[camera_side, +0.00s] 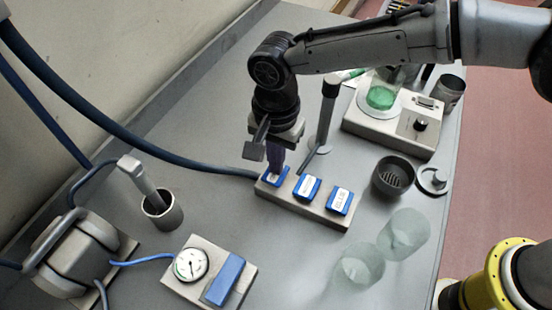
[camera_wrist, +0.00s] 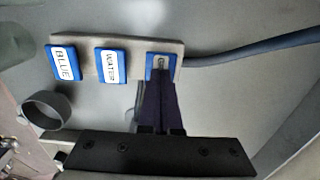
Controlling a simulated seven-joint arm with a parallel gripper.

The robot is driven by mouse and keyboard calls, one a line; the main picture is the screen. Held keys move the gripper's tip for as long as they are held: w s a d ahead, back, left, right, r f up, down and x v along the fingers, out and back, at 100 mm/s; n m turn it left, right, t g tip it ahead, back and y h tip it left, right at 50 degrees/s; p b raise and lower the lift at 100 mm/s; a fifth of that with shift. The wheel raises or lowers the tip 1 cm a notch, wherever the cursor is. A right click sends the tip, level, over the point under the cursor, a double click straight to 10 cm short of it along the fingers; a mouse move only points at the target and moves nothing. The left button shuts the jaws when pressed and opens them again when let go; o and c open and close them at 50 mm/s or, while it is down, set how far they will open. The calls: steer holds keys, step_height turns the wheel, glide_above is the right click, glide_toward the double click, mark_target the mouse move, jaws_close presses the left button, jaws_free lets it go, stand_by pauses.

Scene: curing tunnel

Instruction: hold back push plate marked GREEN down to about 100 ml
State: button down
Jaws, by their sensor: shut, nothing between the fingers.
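A grey base bar (camera_side: 322,213) carries three blue push plates in a row. The plate under my gripper (camera_side: 275,170) is the leftmost in the side view (camera_side: 269,181). The other plates read WATER (camera_wrist: 110,66) and BLUE (camera_wrist: 64,63). My gripper is shut and empty, its tips pointing down at the G plate and seeming to touch it. A glass vessel with green liquid (camera_side: 381,97) stands on a white-topped device (camera_side: 392,133); I cannot read its level.
A grey upright spout post (camera_side: 326,110) stands behind the bar. Two clear empty-looking beakers (camera_side: 404,234) (camera_side: 360,270) and a dark round cup (camera_side: 394,176) stand to the right. A gauge box (camera_side: 190,264) with a blue pad is in front. A dark hose (camera_side: 130,135) runs to the bar.

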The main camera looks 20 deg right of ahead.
steer(key=shift+s+d+f, duration=0.15)
steer(key=shift+f, duration=1.3)
stand_by(0.3)
step_height(320, 180, up, 16)
steer(key=shift+w+a+f, duration=0.15)
steer(key=shift+w+a, duration=0.15)
stand_by(2.0)
